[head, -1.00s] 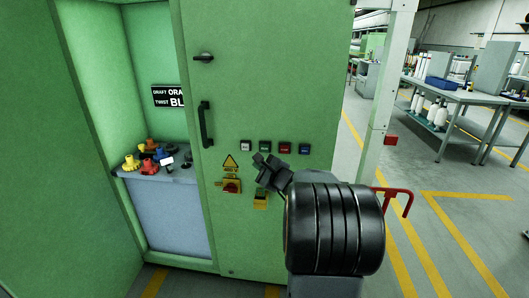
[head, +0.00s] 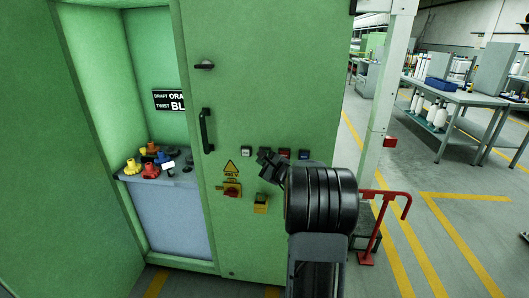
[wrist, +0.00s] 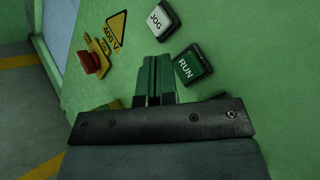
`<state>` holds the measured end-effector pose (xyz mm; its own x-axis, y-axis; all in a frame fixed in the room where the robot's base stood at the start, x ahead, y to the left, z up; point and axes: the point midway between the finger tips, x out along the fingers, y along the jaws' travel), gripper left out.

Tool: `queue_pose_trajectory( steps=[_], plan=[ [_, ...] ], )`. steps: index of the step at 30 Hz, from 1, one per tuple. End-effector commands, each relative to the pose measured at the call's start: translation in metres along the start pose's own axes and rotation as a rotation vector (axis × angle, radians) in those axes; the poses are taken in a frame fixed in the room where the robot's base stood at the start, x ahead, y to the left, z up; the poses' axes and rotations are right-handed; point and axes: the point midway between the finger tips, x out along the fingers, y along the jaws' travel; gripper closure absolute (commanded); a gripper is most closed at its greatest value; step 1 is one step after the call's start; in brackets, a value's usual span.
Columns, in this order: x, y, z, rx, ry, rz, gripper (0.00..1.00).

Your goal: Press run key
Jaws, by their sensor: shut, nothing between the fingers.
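The run key (wrist: 193,65) is a green square button marked RUN on the green cabinet door, clear in the wrist view. In the head view my gripper mostly hides it. The white jog key (wrist: 162,20) is beside it and also shows in the head view (head: 246,152). My gripper (wrist: 153,60) is shut and empty, its tips just left of the run key and below the jog key in the wrist view. In the head view my gripper (head: 266,160) is in front of the key row. I cannot tell whether the tips touch the door.
A red key (head: 285,153) and a blue key (head: 304,154) continue the row to the right. A red rotary switch (wrist: 89,62) on a yellow plate is nearby, under a 400 V warning triangle (wrist: 117,25).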

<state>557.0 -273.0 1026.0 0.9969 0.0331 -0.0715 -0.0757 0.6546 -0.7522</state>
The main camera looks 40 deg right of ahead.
Motion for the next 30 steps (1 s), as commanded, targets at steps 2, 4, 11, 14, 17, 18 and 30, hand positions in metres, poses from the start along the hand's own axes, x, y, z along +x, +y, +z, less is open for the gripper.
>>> queue_pose_trajectory(
  steps=[2, 4, 11, 14, 17, 18, 30],
  plan=[
    [0.005, -0.003, -0.005, 0.001, 0.000, 0.000, 1.00],
    [0.009, -0.006, -0.007, 0.000, -0.001, -0.001, 1.00],
    [0.015, -0.010, -0.011, 0.000, 0.000, 0.000, 1.00],
    [0.015, -0.011, -0.012, 0.000, 0.000, 0.000, 1.00],
    [0.016, -0.011, -0.012, 0.000, 0.000, 0.000, 1.00],
    [0.016, -0.011, -0.012, 0.000, 0.000, 0.000, 1.00],
    [0.015, -0.011, -0.012, 0.000, 0.000, 0.000, 1.00]
  ],
)
